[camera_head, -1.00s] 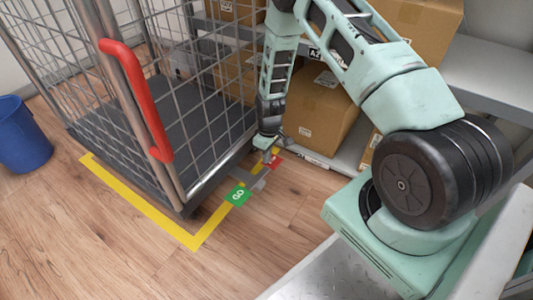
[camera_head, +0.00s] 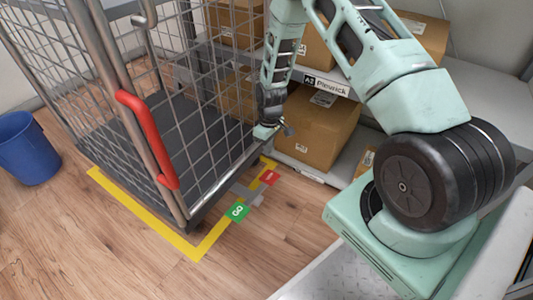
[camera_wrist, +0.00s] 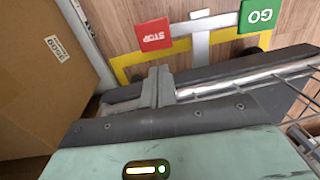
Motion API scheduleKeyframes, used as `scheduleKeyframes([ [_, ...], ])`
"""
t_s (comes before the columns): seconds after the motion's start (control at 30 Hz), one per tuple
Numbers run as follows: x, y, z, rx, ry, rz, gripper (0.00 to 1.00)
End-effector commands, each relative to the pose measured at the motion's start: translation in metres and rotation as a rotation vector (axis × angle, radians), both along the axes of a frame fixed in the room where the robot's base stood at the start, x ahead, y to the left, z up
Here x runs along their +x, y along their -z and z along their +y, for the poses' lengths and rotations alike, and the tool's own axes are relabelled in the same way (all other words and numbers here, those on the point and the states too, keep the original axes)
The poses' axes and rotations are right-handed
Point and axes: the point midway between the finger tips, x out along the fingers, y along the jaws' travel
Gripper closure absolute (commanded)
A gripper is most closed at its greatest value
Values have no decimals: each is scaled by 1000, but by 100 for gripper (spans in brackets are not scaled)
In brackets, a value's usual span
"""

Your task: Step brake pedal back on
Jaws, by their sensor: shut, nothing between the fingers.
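The brake pedal is a grey bar (camera_wrist: 200,45) low at the roll cage's edge, with a red STOP pad (camera_head: 270,177) at one end and a green GO pad (camera_head: 237,211) at the other. In the wrist view the STOP pad (camera_wrist: 153,34) is at upper left and the GO pad (camera_wrist: 260,14) at upper right. My gripper (camera_head: 276,131) is shut and empty, raised above the floor and apart from the pedal; its fingers (camera_wrist: 158,88) also show in the wrist view. I cannot tell which way the pedal is tilted.
The wire roll cage (camera_head: 190,100) with a red handle (camera_head: 147,140) stands inside yellow floor tape (camera_head: 140,213). A shelf with cardboard boxes (camera_head: 312,125) is behind my gripper. A blue bin (camera_head: 27,150) stands at far left. The wood floor in front is clear.

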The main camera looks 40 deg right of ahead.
Motion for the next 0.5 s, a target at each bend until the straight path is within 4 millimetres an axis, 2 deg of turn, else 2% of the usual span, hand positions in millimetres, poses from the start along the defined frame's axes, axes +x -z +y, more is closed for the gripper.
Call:
scheduleKeyframes([
  [0.03, 1, -11, -1, 0, 0, -1, 100],
  [0.13, 1, -18, -2, 0, -1, 0, 100],
  [0.5, 1, -22, -4, 1, -1, 1, 100],
])
